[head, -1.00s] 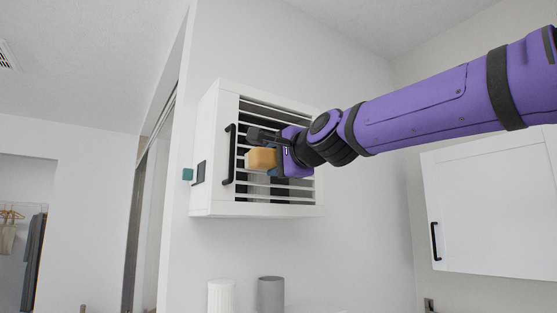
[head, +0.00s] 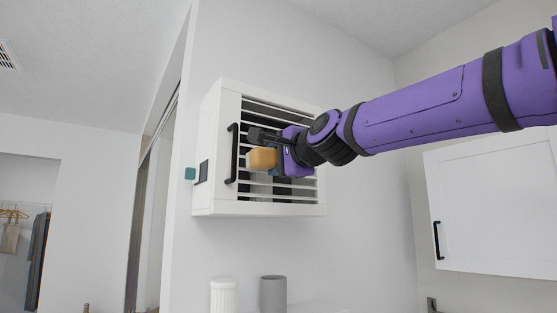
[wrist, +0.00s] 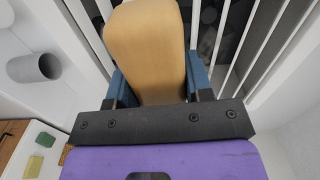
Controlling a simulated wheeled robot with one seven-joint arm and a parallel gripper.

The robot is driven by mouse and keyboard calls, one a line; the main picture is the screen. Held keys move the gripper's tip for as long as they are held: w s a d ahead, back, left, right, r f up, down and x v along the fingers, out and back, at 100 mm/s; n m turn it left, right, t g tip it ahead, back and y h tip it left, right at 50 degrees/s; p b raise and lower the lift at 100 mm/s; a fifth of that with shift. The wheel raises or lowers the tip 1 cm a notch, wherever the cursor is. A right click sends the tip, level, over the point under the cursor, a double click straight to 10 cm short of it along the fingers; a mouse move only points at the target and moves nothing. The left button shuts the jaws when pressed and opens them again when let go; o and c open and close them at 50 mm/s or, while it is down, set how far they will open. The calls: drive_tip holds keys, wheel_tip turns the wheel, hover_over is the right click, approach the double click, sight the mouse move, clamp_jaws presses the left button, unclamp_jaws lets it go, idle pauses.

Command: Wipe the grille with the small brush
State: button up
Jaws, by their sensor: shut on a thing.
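The grille (head: 290,194) is a white wall box with a slatted front and a black vertical handle (head: 233,153) at its left. Its slats (wrist: 243,45) also show in the wrist view. My gripper (head: 275,160) is in front of the slats and is shut on the small brush (head: 262,158). In the wrist view the brush's tan wooden body (wrist: 146,50) stands between the blue fingers. Its bristles are not clearly visible, and I cannot tell whether they touch the slats.
A white ribbed cup (head: 223,296) and a grey cup (head: 272,294) stand below the grille. A white cabinet (head: 490,205) with a black handle is at the right.

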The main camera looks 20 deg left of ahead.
drive_tip(key=shift+w+a, duration=0.4)
drive_tip(key=shift+a, duration=0.05)
idle(0.3)
drive_tip(key=shift+w, duration=0.1)
drive_tip(key=w+d, duration=0.7)
drive_tip(key=w, duration=0.1)
drive_tip(key=shift+w+d, duration=0.25)
idle(1.0)
drive_tip(key=shift+w, duration=0.1)
drive_tip(key=shift+w+d+r, duration=1.1)
drive_tip(key=shift+w+d, duration=0.05)
drive_tip(key=shift+w, duration=0.15)
